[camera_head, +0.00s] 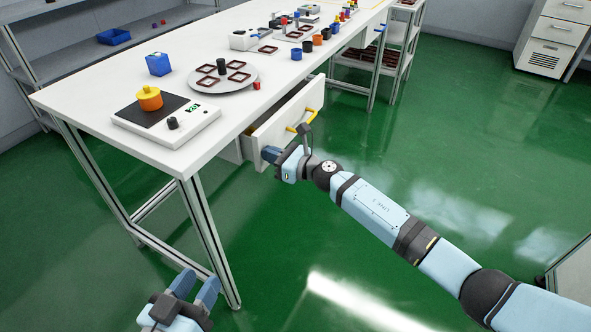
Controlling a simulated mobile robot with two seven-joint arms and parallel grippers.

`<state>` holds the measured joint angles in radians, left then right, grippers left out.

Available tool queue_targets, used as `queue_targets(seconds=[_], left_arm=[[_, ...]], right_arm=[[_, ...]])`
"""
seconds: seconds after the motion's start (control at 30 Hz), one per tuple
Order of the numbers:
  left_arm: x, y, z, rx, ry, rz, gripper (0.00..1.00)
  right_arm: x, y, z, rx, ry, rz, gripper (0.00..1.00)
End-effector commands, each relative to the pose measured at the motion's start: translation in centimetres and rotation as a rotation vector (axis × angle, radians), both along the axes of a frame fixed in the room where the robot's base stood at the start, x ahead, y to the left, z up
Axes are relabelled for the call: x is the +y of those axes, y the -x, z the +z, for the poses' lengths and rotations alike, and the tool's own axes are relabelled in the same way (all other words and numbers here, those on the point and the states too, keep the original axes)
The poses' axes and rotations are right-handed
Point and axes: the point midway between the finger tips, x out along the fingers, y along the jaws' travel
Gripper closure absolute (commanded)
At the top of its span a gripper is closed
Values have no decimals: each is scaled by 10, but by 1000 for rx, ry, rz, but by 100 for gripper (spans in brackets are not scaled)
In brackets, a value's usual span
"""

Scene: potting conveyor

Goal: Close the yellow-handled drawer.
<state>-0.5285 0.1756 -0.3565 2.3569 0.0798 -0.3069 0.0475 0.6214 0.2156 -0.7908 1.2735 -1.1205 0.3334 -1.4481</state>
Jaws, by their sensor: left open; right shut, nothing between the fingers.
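My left gripper (197,284) is open and empty, low at the bottom of the view, over the floor and away from the drawer.
The white table (95,92) carries a scale (165,119) with a yellow object, a round turntable (250,84) with square trays, a blue box (158,64) and several small pots. Its metal leg (208,240) stands near my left gripper.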

Motion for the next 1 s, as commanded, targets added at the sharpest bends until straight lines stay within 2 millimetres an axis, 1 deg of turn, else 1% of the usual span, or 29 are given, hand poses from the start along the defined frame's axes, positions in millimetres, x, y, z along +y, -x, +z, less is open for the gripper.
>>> queue_targets(seconds=[0.03,0.13,0.33,0.53,1.0], left_arm=[[-3,-1,3,-35,21,-8,57],[-8,-1,17,-95,59,-21,57],[-14,1,36,-172,112,-39,57],[-15,2,44,-201,132,-46,57],[-15,2,45,-203,133,-46,57]], right_arm=[[10,-6,-3,-1,0,1,100],[23,-15,-3,-1,0,2,100],[40,-27,-2,0,0,0,100],[46,-31,0,-1,-1,-1,100],[45,-33,5,-5,-4,-3,100]])
